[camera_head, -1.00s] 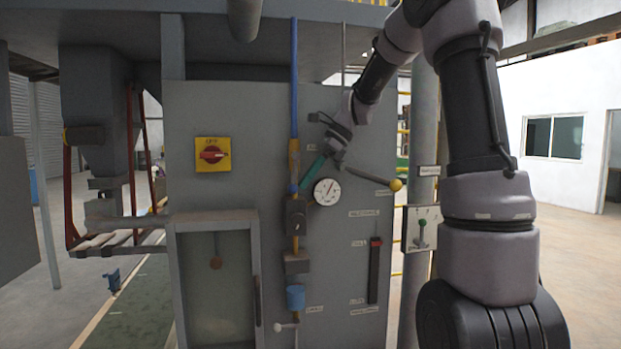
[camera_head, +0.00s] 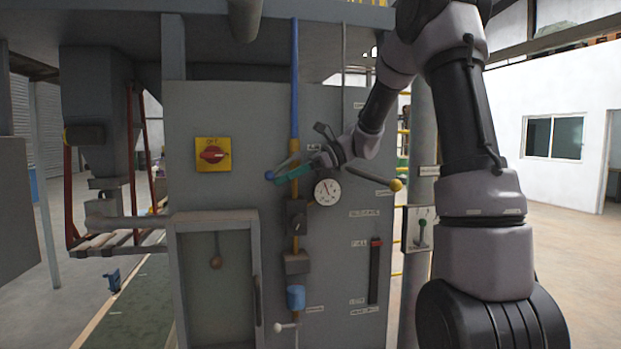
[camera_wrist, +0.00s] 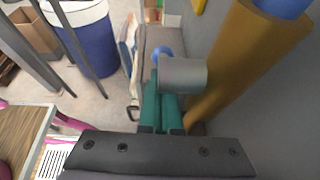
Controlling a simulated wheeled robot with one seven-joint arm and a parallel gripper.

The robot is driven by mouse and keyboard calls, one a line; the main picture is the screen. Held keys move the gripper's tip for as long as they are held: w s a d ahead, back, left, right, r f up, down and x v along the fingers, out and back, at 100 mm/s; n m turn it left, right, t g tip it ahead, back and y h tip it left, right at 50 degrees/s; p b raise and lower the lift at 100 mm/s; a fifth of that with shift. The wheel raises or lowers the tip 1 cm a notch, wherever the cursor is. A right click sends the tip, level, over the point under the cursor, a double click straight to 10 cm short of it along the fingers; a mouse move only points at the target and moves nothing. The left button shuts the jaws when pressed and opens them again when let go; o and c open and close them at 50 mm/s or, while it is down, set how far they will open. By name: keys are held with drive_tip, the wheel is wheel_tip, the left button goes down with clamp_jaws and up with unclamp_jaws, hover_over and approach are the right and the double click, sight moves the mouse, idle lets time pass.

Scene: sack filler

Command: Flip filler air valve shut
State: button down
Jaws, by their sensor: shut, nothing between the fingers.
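The air valve sits on the brass-coloured section (camera_head: 294,150) of a vertical blue pipe (camera_head: 294,70) on the grey filler panel. Its thin lever slants down and left from the pipe to a blue knob (camera_head: 270,175). My gripper (camera_head: 281,177) is shut and empty, its teal fingers reaching across the pipe just behind the knob. In the wrist view the shut fingers (camera_wrist: 161,105) point at the blue knob (camera_wrist: 162,51). A grey cylinder (camera_wrist: 184,76) and the brass-coloured pipe (camera_wrist: 235,70) are close on their right. The fingers' contact with the lever is unclear.
A round gauge (camera_head: 327,191) is just below my wrist. A yellow-knobbed lever (camera_head: 395,185) sticks out at right. A red switch on a yellow plate (camera_head: 212,154) is left of the knob, with bare panel between. A framed window (camera_head: 214,290) is below.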

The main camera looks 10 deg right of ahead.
drive_tip(key=shift+a+r, duration=0.45)
drive_tip(key=shift+a, duration=0.25)
drive_tip(key=shift+a+r+y, duration=0.15)
drive_tip(key=shift+r+y, duration=0.05)
drive_tip(key=shift+y, duration=0.2)
idle(0.4)
drive_tip(key=shift+r, duration=0.1)
idle(0.8)
drive_tip(key=v, duration=1)
drive_tip(key=shift+d, duration=0.4)
